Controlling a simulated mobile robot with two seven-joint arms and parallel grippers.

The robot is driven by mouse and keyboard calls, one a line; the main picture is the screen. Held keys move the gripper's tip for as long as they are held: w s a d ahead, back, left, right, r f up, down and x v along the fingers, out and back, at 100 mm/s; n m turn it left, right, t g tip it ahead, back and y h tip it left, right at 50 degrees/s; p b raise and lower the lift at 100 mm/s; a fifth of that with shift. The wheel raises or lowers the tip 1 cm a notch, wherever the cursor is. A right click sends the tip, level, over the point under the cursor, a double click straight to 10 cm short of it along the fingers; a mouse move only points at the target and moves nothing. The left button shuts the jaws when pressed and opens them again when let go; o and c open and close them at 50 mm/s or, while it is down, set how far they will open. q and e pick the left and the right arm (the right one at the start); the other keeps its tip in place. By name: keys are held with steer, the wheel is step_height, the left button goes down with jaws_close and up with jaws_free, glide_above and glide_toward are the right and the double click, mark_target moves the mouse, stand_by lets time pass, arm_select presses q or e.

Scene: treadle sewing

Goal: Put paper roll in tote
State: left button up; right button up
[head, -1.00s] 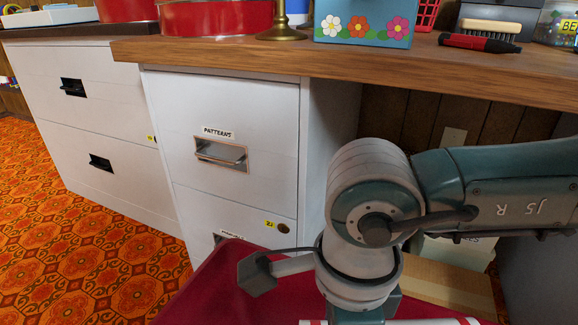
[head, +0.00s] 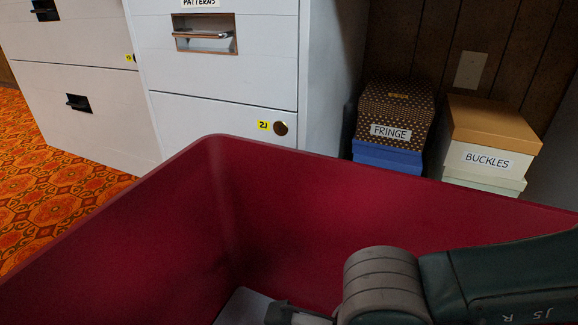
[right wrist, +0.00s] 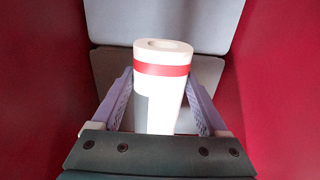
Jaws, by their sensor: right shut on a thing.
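The dark red tote (head: 300,205) fills the lower part of the head view, with its open top toward me. My right arm reaches down into it at the lower right. In the right wrist view, my right gripper (right wrist: 159,80) is shut on the paper roll (right wrist: 160,100), a white tube with a red band near its hollow end. The fingers press on its two sides. Red tote walls stand on both sides of the roll, and grey surfaces lie beyond its end. I cannot tell whether the roll touches the tote's bottom. My left gripper is out of view.
White filing cabinets (head: 228,75) stand behind the tote. A dotted box labelled FRINGE (head: 396,108) and a box labelled BUCKLES (head: 488,140) are stacked on other boxes behind its far rim. Patterned orange carpet (head: 45,185) shows at left.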

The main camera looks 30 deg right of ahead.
step_height(320, 180, down, 10)
steer(key=b, duration=0.6)
steer(key=shift+r+b, duration=0.1)
steer(key=shift+b, duration=0.2)
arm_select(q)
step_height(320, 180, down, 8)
arm_select(e)
steer(key=shift+r, duration=0.15)
steer(key=o, duration=1.5)
step_height(320, 180, up, 12)
steer(key=p, duration=1.1)
steer(key=shift+r, duration=0.1)
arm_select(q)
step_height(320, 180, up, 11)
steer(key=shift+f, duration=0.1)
